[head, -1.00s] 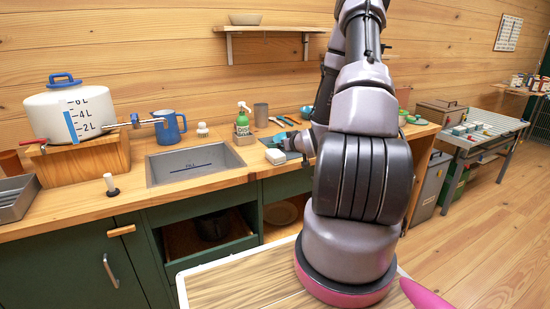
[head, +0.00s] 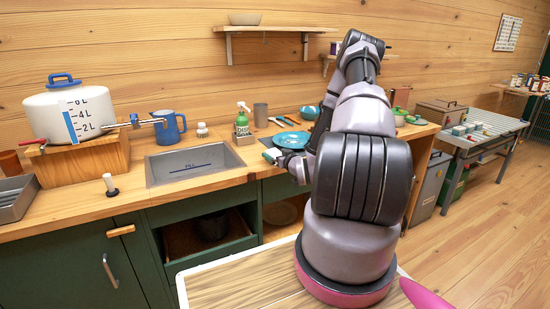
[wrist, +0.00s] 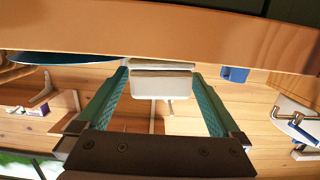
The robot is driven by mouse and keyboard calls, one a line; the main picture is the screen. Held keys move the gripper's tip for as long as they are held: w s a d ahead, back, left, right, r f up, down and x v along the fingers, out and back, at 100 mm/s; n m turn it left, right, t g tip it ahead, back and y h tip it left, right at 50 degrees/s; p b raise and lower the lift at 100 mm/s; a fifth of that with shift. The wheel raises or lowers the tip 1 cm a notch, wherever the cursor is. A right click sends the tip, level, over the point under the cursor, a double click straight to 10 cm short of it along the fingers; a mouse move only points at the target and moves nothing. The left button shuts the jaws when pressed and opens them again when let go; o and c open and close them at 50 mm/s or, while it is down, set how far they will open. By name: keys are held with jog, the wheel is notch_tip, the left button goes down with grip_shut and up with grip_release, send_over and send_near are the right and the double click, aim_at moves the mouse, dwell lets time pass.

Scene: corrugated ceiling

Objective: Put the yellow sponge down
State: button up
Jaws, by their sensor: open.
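My gripper (head: 274,157) is low at the front edge of the counter, right of the sink, in the head view. In the wrist view my gripper (wrist: 160,76) shows two teal fingers spread wide. A pale, whitish block (wrist: 161,86) is between the fingertips, with a gap to each finger. It looks like the sponge, but no clear yellow shows. It appears to rest on the counter; its contact is not clear. In the head view my gripper largely hides it.
A blue plate (head: 291,140) lies just behind my gripper.

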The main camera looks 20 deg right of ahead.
aim_at(272, 150)
jog(key=w, duration=0.4)
jog(key=shift+w+f, duration=0.1)
jog(key=shift+f, duration=0.2)
jog(key=c, duration=1.5)
